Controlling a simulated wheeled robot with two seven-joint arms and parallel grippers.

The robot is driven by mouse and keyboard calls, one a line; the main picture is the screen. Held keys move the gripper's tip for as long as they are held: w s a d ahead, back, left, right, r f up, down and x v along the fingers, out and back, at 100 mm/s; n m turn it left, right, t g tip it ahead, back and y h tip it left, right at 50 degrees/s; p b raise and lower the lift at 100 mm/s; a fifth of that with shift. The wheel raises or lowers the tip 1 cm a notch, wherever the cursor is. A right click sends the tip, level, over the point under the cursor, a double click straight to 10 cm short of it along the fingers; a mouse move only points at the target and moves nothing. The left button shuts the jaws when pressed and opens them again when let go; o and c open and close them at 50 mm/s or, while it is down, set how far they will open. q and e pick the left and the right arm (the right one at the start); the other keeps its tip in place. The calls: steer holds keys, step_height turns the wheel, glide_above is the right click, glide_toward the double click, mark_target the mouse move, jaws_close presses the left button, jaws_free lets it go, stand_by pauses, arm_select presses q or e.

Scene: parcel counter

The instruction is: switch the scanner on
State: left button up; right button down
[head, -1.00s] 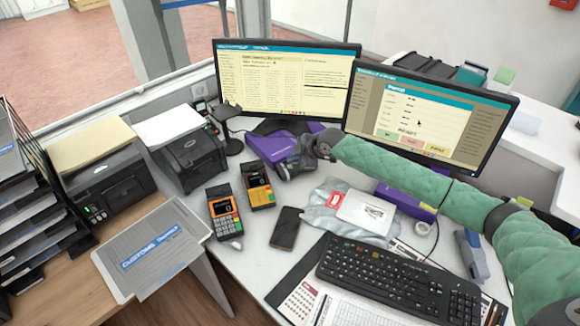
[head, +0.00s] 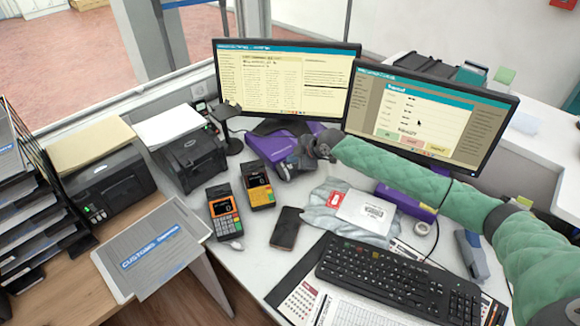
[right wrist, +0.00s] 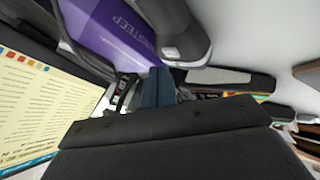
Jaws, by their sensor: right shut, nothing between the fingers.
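A dark device on a round stand (head: 230,122), which looks like the scanner, stands left of the left monitor. I cannot make out its switch or any light on it. My right gripper (head: 286,172) is shut and empty, low beside the purple box (head: 268,148) in front of the left monitor. In the right wrist view the closed fingers (right wrist: 155,88) point towards the purple box. A grey rounded device with a pale end (right wrist: 178,42) overlaps the box there; I cannot tell whether it is the scanner. My left gripper is out of view.
Two card terminals (head: 223,212) and a phone (head: 286,228) lie in front of the gripper. Two monitors (head: 285,80) stand behind. A white card on a grey bag (head: 322,215) and a keyboard (head: 400,280) are below my right arm. Two printers (head: 190,160) stand left.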

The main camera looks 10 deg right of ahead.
mark_target(293, 167)
steer(key=shift+f, duration=0.25)
steer(key=shift+f, duration=0.45)
stand_by(0.7)
steer(key=shift+r, duration=0.15)
steer(key=shift+r+p, duration=0.4)
steer(key=shift+r, duration=0.4)
step_height(293, 167, up, 6)
steer(key=p, duration=0.3)
steer(key=shift+p, duration=0.4)
steer(key=shift+f, duration=0.1)
stand_by(0.3)
